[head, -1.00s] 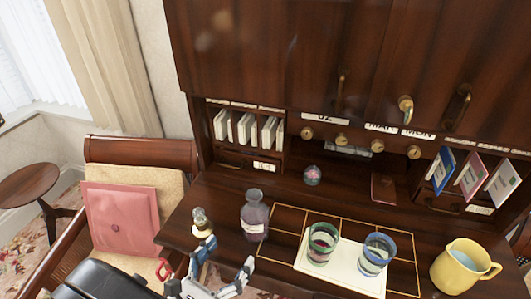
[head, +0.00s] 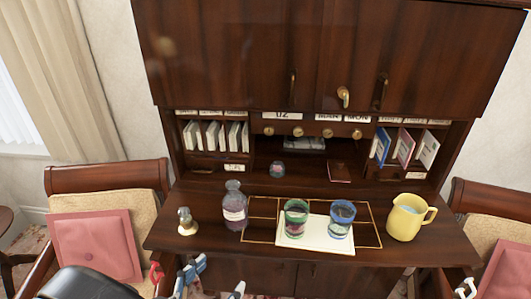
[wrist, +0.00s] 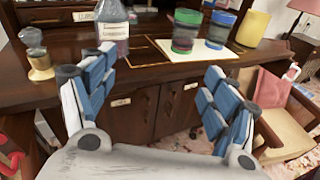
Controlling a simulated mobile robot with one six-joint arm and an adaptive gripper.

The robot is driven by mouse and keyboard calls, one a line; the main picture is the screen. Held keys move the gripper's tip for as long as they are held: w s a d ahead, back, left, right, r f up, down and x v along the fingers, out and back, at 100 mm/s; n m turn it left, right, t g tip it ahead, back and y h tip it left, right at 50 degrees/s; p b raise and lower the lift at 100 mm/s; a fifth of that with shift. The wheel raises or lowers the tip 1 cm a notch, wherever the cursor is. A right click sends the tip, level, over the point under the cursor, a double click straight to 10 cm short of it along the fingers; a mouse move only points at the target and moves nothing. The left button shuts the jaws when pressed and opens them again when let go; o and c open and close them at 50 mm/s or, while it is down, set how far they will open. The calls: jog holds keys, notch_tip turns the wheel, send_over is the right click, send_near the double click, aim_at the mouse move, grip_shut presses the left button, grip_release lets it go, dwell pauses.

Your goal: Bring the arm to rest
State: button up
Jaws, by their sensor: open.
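My gripper (wrist: 158,72) is open and empty in the wrist view, its two blue-padded fingers spread wide below the desk top. In the head view my gripper (head: 216,280) shows at the bottom edge, in front of the desk's front edge, partly cut off by the frame. The wooden desk (head: 170,240) carries a small brass-and-glass object (head: 187,222), a purple-grey bottle (head: 234,206), a green glass (head: 295,218), a blue glass (head: 341,218) and a yellow jug (head: 409,217). Both glasses stand on a white tray (head: 318,244).
A chair with a pink cushion (head: 95,245) stands at the left, and another chair (head: 480,205) at the right. Tall cupboard doors (head: 230,60) rise above the desk. White booklets (head: 212,135) fill a left cubby. The desk front has cabinet doors (wrist: 180,105).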

jog(key=s+d+r+m+g+h, duration=0.1)
jog(key=d+r+m+g, duration=0.2)
jog(key=d+m+g, duration=0.55)
jog(key=s+d+r+m+g, duration=0.25)
jog(key=d+m, duration=0.25)
jog(key=d, duration=0.6)
jog(key=s+d+r+m+y, duration=0.2)
jog(key=s+r+m+y, duration=0.1)
jog(key=m, duration=0.4)
jog(key=s+d+r+m+t+y, duration=0.1)
jog(key=s+d+r+m+y, duration=0.2)
jog(key=m, duration=0.5)
jog(key=s+r+y, duration=0.1)
jog(key=s+y, duration=0.1)
jog(key=y, duration=0.1)
jog(key=shift+y, duration=0.3)
